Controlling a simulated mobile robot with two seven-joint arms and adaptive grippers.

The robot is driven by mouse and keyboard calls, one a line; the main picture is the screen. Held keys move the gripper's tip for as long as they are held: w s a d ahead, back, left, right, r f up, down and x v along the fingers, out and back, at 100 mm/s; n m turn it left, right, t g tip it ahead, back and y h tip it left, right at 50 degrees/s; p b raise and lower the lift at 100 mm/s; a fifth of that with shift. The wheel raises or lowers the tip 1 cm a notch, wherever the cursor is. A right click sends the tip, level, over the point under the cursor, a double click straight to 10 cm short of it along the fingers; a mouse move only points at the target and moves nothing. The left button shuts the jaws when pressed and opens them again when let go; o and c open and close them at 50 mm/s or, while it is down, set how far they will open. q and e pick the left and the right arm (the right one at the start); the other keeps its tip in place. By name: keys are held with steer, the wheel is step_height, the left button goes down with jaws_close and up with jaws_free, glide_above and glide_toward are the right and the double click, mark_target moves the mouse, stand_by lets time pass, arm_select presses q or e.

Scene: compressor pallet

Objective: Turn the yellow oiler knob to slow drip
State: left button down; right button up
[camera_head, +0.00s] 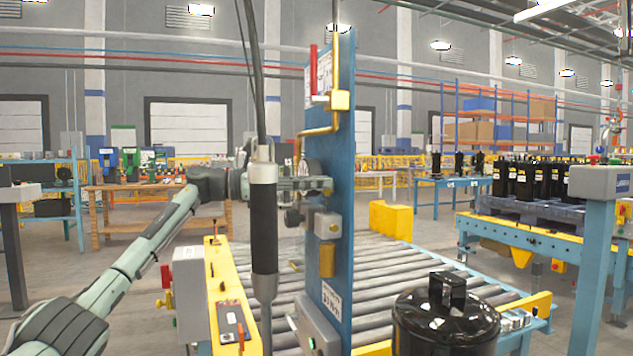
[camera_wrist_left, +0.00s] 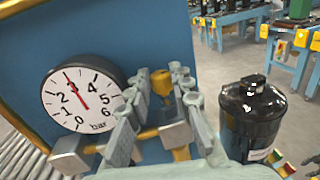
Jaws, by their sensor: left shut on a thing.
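The yellow oiler knob (camera_wrist_left: 161,82) shows in the left wrist view in front of a blue upright panel (camera_wrist_left: 130,30). My left gripper (camera_wrist_left: 158,92) has its grey fingers on either side of the knob and is shut on it. In the head view my left gripper (camera_head: 318,184) reaches the blue panel (camera_head: 341,130) from the left, and its fingers largely hide the knob. A round white pressure gauge (camera_wrist_left: 83,98) sits left of the fingers, with its red needle near the 3. My right gripper is not in view.
A dark hanging tool (camera_head: 264,220) on a cable stands in front of my left arm. A black compressor (camera_head: 446,322) is at the front right, near the panel; it also shows in the left wrist view (camera_wrist_left: 252,110). A roller conveyor (camera_head: 385,265) runs behind the panel.

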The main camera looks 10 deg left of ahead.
arm_select(q)
steer(key=c, duration=1.3)
jaws_free()
steer(key=shift+c, duration=0.2)
steer(key=shift+a, duration=0.15)
steer(key=v, duration=0.7)
steer(key=shift+s+a, duration=0.3)
